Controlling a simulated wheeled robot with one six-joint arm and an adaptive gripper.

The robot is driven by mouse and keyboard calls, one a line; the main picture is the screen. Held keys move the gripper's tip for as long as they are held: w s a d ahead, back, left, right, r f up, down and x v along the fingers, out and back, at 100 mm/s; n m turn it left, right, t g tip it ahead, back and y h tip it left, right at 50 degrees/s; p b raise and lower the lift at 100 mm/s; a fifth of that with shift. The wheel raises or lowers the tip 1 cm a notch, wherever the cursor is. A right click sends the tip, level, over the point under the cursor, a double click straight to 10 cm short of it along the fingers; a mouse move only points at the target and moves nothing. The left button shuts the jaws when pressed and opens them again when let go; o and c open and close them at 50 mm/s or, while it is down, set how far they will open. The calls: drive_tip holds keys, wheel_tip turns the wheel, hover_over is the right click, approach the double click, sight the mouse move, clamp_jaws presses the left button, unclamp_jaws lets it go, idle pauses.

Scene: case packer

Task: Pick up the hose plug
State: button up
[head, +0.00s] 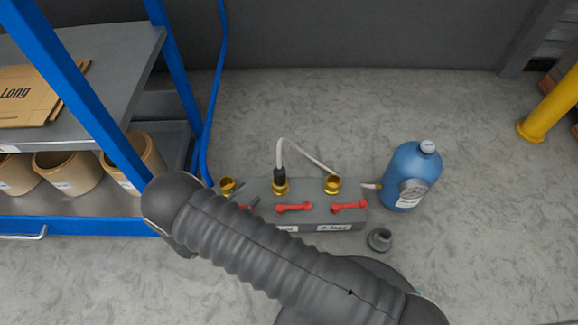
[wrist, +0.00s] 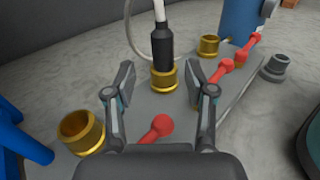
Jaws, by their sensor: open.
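The hose plug (head: 280,175) is a black cylinder with a pale hose rising from its top and looping to the right. It stands upright in the middle brass socket (head: 281,189) of a grey manifold block (head: 320,214). In the wrist view the plug (wrist: 159,48) is straight ahead, seated in its brass socket (wrist: 164,79). My gripper (wrist: 160,79) is open and empty. Its fingers lie left and right of the plug's line in the picture; I cannot tell how far short of it they are.
Empty brass sockets (head: 228,186) (head: 332,184) flank the plug. Red valve handles (head: 294,207) are on the block's front. A blue bottle (head: 410,177) stands right of it, and a grey fitting (head: 380,239) lies on the floor. A blue rack (head: 100,115) stands left.

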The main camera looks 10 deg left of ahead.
sight(277, 170)
drive_tip(key=shift+a+r+t, duration=0.1)
drive_tip(key=shift+r+t, duration=0.2)
drive_tip(key=shift+r, duration=0.05)
drive_tip(key=x, duration=1.4)
drive_tip(key=shift+d+p, duration=0.3)
drive_tip(key=shift+d, duration=0.1)
clamp_jaws()
